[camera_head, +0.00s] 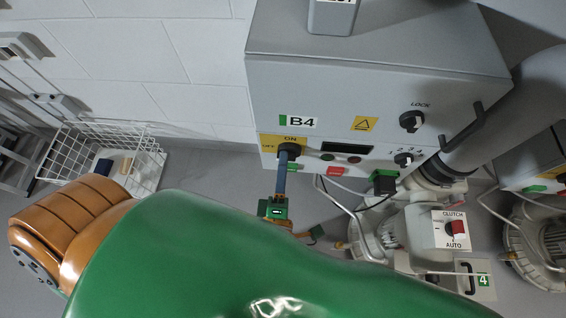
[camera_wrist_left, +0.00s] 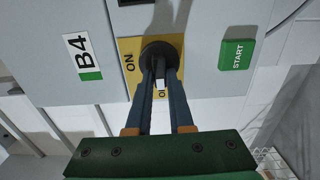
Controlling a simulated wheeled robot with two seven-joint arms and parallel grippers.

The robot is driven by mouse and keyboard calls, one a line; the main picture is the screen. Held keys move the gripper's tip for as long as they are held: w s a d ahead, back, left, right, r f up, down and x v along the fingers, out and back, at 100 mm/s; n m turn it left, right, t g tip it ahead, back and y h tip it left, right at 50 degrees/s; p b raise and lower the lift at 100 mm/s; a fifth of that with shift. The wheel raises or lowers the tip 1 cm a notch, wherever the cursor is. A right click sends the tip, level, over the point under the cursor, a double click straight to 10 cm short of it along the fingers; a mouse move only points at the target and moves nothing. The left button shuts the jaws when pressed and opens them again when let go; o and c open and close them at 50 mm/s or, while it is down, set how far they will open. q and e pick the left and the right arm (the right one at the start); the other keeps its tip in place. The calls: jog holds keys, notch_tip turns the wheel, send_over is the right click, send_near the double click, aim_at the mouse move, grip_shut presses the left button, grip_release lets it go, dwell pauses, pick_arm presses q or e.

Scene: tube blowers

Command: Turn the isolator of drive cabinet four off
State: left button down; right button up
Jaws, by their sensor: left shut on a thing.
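The grey drive cabinet (camera_head: 350,88), labelled B4, fills the upper middle of the head view. Its isolator, a black rotary knob (camera_head: 297,148) on a yellow ON/OFF plate (camera_head: 268,141), sits at the lower left of its front. My left gripper (camera_head: 285,154) is shut on this knob. In the left wrist view the blue fingers (camera_wrist_left: 160,64) straddle the handle of the black knob (camera_wrist_left: 160,45). The handle's pale tip points down toward the partly hidden OFF lettering; ON stands to its left. My right gripper is not in view.
A LOCK knob (camera_head: 411,121), a selector (camera_head: 404,159), a green START button (camera_wrist_left: 237,54) and a red button (camera_head: 336,171) share the front. A motor with a CLUTCH/AUTO box (camera_head: 451,229) stands below right. A white wire basket (camera_head: 85,152) stands at left.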

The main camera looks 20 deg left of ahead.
pick_arm(q)
jog(key=shift+f, duration=0.1)
jog(key=c, duration=0.8)
grip_release()
jog(key=v, duration=0.7)
jog(key=shift+b, duration=0.45)
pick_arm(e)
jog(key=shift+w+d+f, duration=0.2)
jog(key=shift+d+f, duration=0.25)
pick_arm(q)
jog(key=shift+s, duration=0.1)
